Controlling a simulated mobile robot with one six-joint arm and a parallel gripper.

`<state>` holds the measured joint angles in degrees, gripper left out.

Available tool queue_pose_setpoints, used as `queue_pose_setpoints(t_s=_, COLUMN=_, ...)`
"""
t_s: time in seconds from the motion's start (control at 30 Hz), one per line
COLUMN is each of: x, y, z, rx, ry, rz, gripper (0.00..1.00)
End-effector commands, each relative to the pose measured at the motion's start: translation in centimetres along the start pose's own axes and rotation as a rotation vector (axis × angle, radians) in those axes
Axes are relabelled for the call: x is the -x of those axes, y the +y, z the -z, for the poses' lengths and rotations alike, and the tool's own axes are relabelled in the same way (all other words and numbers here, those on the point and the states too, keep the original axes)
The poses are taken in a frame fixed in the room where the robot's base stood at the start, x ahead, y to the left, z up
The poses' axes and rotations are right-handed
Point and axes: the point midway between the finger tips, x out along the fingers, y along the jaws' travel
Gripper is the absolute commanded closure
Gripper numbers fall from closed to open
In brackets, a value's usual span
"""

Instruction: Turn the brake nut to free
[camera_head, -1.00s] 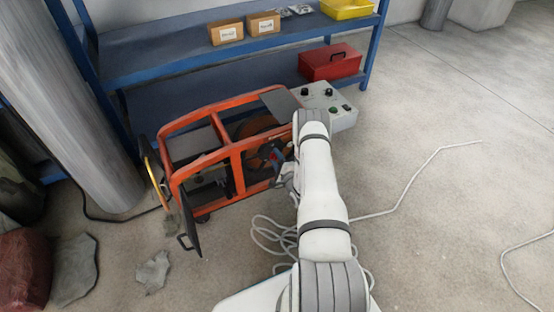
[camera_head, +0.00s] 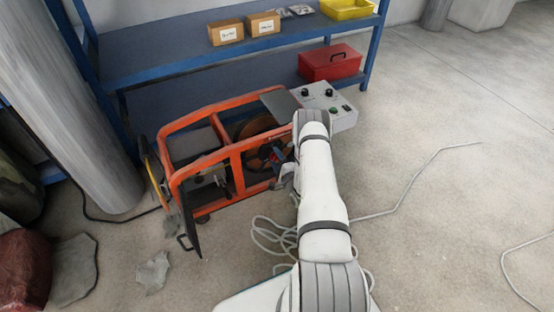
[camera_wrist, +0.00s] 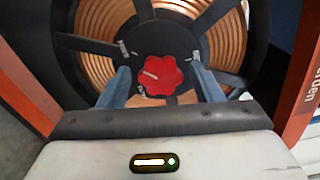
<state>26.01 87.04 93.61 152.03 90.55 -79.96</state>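The brake nut (camera_wrist: 160,75) is a red lobed knob with a white line mark at the dark hub of a cable reel (camera_wrist: 205,18). The line slants from the knob's middle up to the left. In the wrist view my gripper (camera_wrist: 162,85) is open, with one blue-grey finger on each side of the nut. Gaps show between the fingers and the nut. In the head view my gripper (camera_head: 281,152) is at the reel side of the orange frame (camera_head: 237,172), partly hidden by my arm. The nut cannot be made out clearly there.
A blue shelf (camera_head: 160,50) stands behind, with a red toolbox (camera_head: 330,62). A black flap (camera_head: 190,225) hangs in front. Loose grey cable (camera_head: 265,240) lies on the floor; right is mostly open floor.

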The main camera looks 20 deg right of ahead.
Motion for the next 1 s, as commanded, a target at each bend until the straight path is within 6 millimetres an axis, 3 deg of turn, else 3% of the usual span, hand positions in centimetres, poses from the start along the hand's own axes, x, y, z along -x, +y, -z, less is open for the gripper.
queue_pose_setpoints(t_s=0.33, x=0.5, y=-0.1, z=0.0, rx=-0.001, ry=0.0, rz=-0.001, gripper=0.37)
queue_pose_setpoints(t_s=0.7, x=6.4, y=-0.1, z=0.0, rx=-0.003, ry=0.002, rz=-0.003, gripper=0.37)
queue_pose_setpoints(t_s=1.0, x=7.8, y=0.0, z=0.0, rx=-0.001, ry=-0.001, rz=0.0, gripper=0.37)
